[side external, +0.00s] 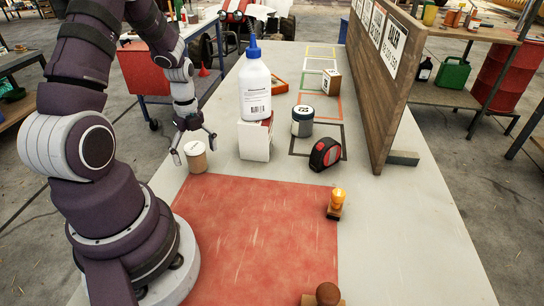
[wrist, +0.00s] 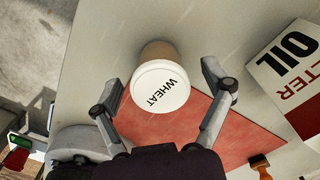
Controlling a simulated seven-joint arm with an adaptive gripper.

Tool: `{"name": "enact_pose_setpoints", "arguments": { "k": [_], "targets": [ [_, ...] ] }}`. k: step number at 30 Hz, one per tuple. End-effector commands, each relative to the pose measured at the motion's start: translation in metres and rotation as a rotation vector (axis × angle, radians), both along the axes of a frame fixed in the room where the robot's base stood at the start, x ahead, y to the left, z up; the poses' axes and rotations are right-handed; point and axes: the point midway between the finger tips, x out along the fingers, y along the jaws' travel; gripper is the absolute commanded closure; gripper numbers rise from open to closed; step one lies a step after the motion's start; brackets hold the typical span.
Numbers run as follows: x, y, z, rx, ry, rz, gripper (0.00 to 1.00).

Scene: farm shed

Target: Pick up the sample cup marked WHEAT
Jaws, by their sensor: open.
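The sample cup marked WHEAT (wrist: 160,88) is a tan cup with a white lid, and the word reads on the lid in the wrist view. In the side view the cup (side external: 196,157) stands upright on the pale table near its left edge, just behind the red mat. My gripper (side external: 194,150) is open, pointing down at the cup from above. In the wrist view the fingers of my gripper (wrist: 167,103) are spread on both sides of the lid, with gaps between them and the cup. The cup's far side is partly hidden.
A white box (side external: 255,142) with a white bottle (side external: 255,88) above it stands right of the cup. The red mat (side external: 255,235) is mostly clear.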

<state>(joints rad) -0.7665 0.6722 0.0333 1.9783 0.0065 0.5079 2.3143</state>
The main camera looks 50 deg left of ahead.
Motion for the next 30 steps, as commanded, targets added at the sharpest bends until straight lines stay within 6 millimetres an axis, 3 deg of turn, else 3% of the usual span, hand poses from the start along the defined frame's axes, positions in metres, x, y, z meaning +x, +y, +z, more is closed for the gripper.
{"name": "enact_pose_setpoints", "arguments": {
  "k": [4,20,26,30],
  "targets": [
    [0.000,0.000,0.000,0.001,-0.001,0.000,0.20],
    [0.000,0.000,0.001,0.000,-0.001,-0.001,0.89],
    [0.001,0.000,0.001,0.000,-0.001,-0.001,0.89],
    [0.001,0.000,0.013,0.003,-0.004,-0.002,0.89]
  ]
}}
